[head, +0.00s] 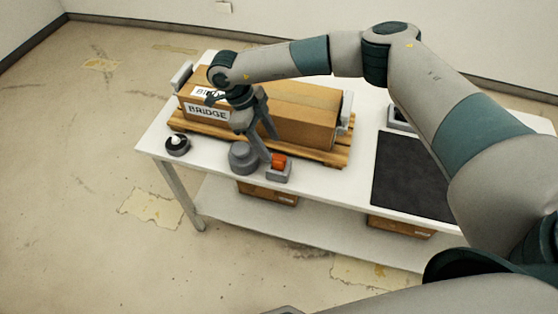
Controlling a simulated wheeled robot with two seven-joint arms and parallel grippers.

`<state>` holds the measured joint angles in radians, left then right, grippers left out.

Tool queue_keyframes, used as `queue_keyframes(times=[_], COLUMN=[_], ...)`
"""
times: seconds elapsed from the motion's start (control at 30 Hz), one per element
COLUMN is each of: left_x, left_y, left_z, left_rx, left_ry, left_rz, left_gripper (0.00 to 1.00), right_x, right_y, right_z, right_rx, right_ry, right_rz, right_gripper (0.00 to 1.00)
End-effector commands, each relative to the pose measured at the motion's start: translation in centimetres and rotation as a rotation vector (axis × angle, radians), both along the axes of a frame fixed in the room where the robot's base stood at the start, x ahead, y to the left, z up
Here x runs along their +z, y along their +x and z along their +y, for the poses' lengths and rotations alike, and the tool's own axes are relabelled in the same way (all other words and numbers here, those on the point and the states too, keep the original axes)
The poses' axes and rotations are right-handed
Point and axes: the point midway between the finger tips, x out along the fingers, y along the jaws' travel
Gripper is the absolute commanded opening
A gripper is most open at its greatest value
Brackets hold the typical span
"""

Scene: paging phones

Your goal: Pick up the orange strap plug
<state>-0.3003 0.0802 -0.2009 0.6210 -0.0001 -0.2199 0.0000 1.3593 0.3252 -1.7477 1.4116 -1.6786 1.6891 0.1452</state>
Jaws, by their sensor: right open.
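The orange strap plug (279,160) sits in a small grey holder (279,174) near the front edge of the white table. My right gripper (256,150) points down just left of the plug. Its jaws are open, with one finger reaching close to the plug. I cannot tell whether that finger touches it. A round grey piece (242,157) stands beside the holder, partly behind the gripper. My left gripper is not in view.
A long cardboard box labelled BRIDGE (300,118) lies on a wooden pallet (334,156) behind the plug. A dark round item with a white top (177,144) stands at the table's left. A black mat (412,178) lies at right. Boxes rest on the lower shelf (325,232).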

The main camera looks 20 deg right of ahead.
Motion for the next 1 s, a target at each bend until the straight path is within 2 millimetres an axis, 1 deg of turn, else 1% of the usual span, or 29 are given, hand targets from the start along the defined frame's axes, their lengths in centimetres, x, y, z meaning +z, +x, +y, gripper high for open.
queue_keyframes(times=[0.23,0.4,0.57,0.67,0.73,0.9,1.0], left_x=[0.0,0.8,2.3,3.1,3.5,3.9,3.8], left_y=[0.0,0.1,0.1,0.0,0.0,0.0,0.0], left_z=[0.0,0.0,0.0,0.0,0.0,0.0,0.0], left_rx=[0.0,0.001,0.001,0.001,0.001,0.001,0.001], left_ry=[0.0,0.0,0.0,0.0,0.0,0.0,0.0], left_rz=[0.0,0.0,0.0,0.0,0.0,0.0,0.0], left_gripper=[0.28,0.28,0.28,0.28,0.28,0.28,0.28], right_x=[0.0,-0.4,-1.4,-2.2,-3.2,-4.5,-4.7], right_y=[0.0,-0.3,-0.9,-1.3,-1.5,-1.6,-1.6], right_z=[0.0,-0.3,-0.8,-1.2,-1.4,-1.8,-1.8], right_rx=[0.0,0.0,-0.001,-0.001,-0.003,-0.001,-0.001], right_ry=[0.0,-0.001,-0.001,-0.002,-0.001,-0.001,-0.001], right_rz=[0.0,0.002,0.003,0.002,0.003,0.0,-0.001], right_gripper=[0.49,0.49,0.49,0.49,0.49,0.49,0.49])
